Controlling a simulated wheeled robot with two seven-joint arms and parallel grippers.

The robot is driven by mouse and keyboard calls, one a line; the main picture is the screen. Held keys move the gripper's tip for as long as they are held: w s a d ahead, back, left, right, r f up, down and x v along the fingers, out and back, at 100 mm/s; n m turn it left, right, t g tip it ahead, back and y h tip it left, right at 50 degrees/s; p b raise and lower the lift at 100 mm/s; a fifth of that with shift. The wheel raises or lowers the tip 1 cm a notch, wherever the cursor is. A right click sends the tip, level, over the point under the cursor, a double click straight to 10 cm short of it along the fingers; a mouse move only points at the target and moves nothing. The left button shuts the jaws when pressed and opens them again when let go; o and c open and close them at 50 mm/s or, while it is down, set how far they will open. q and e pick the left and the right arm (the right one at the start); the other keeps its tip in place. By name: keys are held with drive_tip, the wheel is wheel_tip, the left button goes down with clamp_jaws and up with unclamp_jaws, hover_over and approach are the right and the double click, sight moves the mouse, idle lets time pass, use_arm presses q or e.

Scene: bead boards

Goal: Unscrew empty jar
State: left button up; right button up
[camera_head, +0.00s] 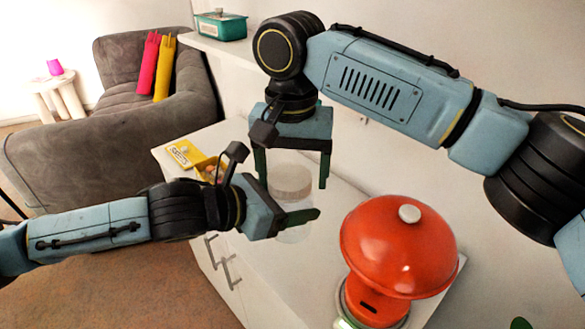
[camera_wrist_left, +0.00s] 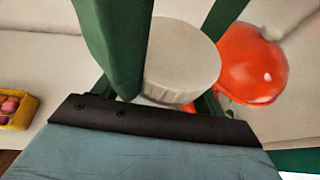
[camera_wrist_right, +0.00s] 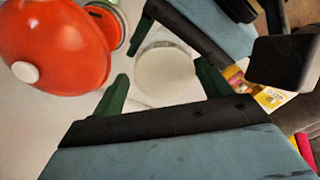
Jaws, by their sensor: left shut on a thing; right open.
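The jar (camera_head: 293,234) is clear glass and stands upright on the white counter, with a pale round lid (camera_head: 291,181) on top. The lid also shows in the left wrist view (camera_wrist_left: 182,62) and in the right wrist view (camera_wrist_right: 166,74). My left gripper (camera_head: 300,217) is shut on the jar's body, below the lid, from the left. My right gripper (camera_head: 291,180) points down from above, open, with its fingers on either side of the lid and apart from it. The jar's inside is hard to make out.
A red-orange domed appliance (camera_head: 398,248) stands close to the right of the jar. A yellow box (camera_head: 206,166) with small round things sits behind left on the counter (camera_head: 331,206). A teal box (camera_head: 221,26) is on the shelf behind. A grey sofa (camera_head: 75,140) stands far left.

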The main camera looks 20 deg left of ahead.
drive_tip(key=shift+s+a, duration=0.15)
drive_tip(key=shift+a, duration=0.1)
